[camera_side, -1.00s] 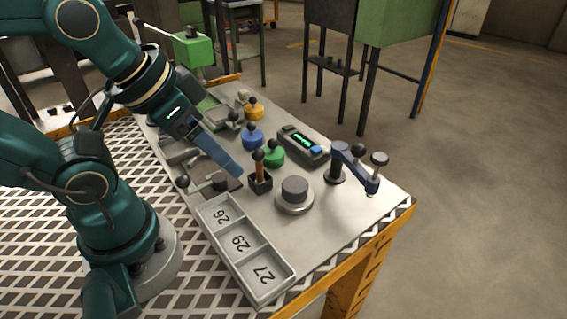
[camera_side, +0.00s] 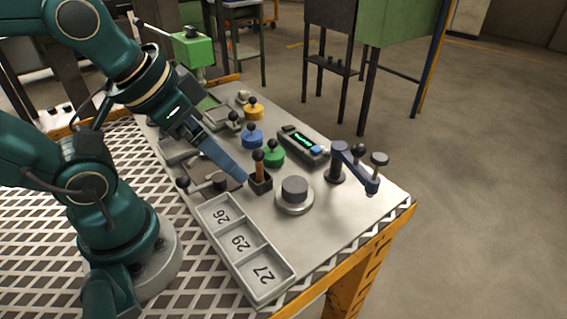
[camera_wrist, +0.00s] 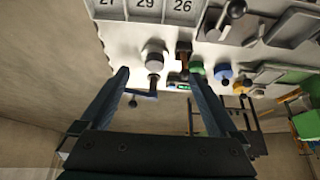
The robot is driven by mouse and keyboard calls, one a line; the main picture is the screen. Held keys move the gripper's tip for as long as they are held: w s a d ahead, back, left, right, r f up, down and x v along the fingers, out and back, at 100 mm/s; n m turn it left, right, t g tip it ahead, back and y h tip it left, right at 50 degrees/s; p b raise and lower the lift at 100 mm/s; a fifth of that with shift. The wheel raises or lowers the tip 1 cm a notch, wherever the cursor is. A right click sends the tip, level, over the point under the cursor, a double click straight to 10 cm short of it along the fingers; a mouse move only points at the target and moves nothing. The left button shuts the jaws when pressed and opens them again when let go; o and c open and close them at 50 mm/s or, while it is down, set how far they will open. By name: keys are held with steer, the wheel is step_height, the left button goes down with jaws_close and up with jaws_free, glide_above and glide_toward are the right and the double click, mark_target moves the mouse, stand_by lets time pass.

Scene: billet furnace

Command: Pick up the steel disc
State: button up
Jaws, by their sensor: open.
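A dark grey steel disc (camera_side: 295,188) sits on a pale round base (camera_side: 294,208) near the front of the table. The disc also shows in the wrist view (camera_wrist: 154,46), beyond and between my fingertips. My gripper (camera_side: 242,180) is above the table, to the left of the disc and apart from it, close by the small dark box with the orange-brown handle. In the wrist view, my gripper (camera_wrist: 160,75) has its two fingers wide apart with nothing held between them.
A dark box with an upright handle (camera_side: 260,181) stands between my gripper and the disc. A blue lever clamp (camera_side: 355,168) stands right of the disc. A numbered tray (camera_side: 240,243) lies in front. Green (camera_side: 274,156) and blue (camera_side: 252,138) knobbed pieces and a display unit (camera_side: 303,145) stand behind.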

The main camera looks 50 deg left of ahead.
steer(key=m+g, duration=0.5)
steer(key=m, duration=0.2)
glide_above(295, 184)
step_height(295, 184, down, 7)
steer(key=shift+w+f, duration=0.1)
steer(key=shift+g, duration=0.3)
steer(key=shift+f, duration=2.75)
jaws_close()
